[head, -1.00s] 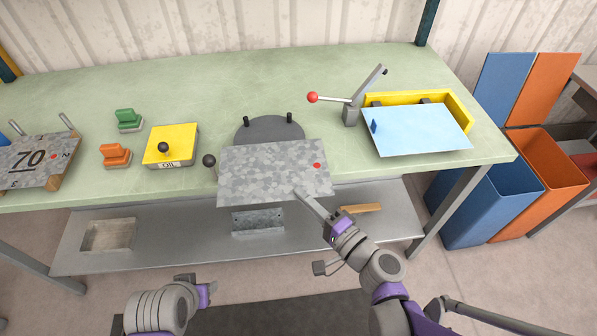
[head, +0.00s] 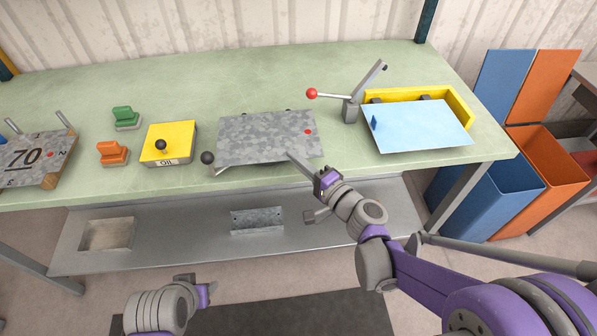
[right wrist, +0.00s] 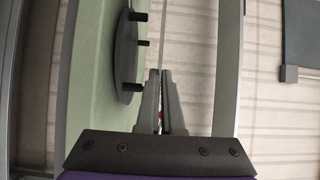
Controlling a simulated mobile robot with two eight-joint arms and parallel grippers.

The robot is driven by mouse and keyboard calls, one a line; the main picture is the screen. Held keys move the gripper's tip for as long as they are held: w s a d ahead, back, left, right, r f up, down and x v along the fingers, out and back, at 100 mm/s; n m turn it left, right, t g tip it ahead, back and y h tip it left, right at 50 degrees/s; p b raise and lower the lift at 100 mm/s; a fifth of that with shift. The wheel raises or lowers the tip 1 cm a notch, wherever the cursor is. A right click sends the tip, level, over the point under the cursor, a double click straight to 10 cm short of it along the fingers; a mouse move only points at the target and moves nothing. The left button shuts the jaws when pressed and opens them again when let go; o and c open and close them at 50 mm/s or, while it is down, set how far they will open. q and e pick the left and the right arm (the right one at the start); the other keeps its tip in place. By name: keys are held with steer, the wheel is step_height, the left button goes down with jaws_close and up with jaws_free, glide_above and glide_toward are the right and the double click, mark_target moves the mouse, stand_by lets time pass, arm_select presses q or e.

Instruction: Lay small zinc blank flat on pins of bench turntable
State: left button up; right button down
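The small zinc blank (head: 262,140), a mottled grey sheet with a red dot near its right edge, is held roughly level over the bench. My right gripper (head: 293,158) is shut on its front right edge. The blank hides the turntable in the head view; only dark pin tips (head: 287,109) show at its back edge. In the right wrist view the dark round turntable (right wrist: 126,50) carries several black pins. There the blank (right wrist: 163,42) is edge-on, apparently a small gap off the pin tips. My left gripper (head: 208,293) is low at the front; its fingers are unclear.
A black-knobbed lever (head: 208,158) stands left of the blank, beside a yellow oil box (head: 170,143). A red-knobbed lever (head: 330,96) and a yellow tray (head: 458,108) with a blue sheet (head: 415,127) stand right. A metal shelf (head: 180,245) lies below the bench.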

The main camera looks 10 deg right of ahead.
mark_target(293, 140)
steer(key=w, duration=0.5)
steer(key=shift+w+f, duration=0.2)
steer(key=shift+w, duration=0.2)
steer(key=shift+w+f, duration=0.2)
steer(key=shift+w, duration=0.1)
steer(key=shift+f+b, duration=0.4)
steer(key=shift+b, duration=0.15)
steer(key=shift+s+f, duration=0.15)
steer(key=shift+f+b, duration=0.4)
steer(key=c, duration=1)
jaws_free()
